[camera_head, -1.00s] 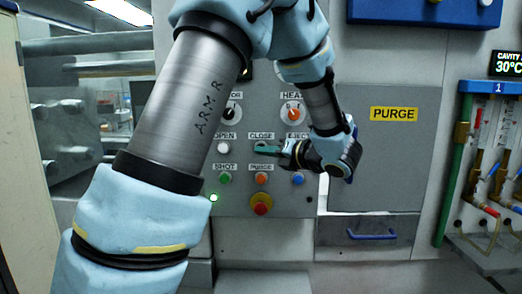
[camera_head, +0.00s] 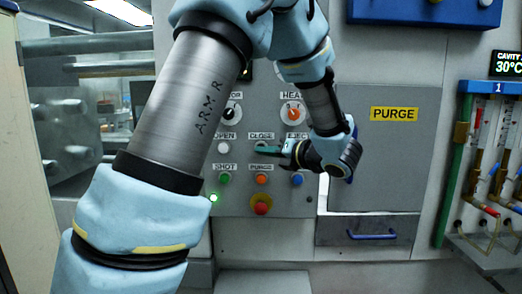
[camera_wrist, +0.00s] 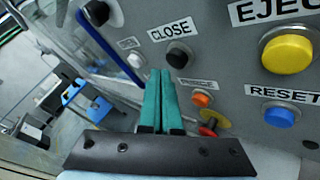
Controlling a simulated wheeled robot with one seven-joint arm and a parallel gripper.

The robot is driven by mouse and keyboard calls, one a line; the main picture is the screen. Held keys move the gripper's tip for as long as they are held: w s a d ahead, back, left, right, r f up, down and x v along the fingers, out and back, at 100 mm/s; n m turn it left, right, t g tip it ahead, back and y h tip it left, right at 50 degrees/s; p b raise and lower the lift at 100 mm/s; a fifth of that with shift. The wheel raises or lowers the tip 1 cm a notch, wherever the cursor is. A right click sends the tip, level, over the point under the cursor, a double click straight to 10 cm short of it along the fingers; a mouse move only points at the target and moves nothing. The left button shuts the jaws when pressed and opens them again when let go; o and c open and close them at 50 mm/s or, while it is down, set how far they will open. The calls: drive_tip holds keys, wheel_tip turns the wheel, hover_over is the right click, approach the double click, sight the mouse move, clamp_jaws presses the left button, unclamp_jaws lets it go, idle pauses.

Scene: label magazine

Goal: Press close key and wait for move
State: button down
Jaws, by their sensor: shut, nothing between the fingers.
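The close key is a dark round button (camera_wrist: 178,55) under the CLOSE label (camera_wrist: 170,31) in the wrist view. In the head view the CLOSE label (camera_head: 261,135) sits on the grey control panel (camera_head: 225,105), and the key below it is largely hidden. My gripper (camera_head: 260,149) reaches in from the right, its teal fingers pointing left across the panel at the key. In the wrist view my gripper (camera_wrist: 161,72) has its fingers together and empty, tips just below and left of the key. I cannot tell whether they touch it.
Other keys sit close by: white OPEN (camera_head: 224,147), green SHOT (camera_head: 225,179), orange PURGE (camera_head: 261,179) and blue RESET (camera_wrist: 279,116). A red emergency stop (camera_head: 261,208) is below. A green lamp (camera_head: 213,197) is lit. Machine bars (camera_head: 105,42) are at left.

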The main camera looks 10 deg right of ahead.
drive_tip(key=shift+w, duration=0.1)
drive_tip(key=shift+w+b, duration=0.3)
drive_tip(key=shift+b, duration=0.35)
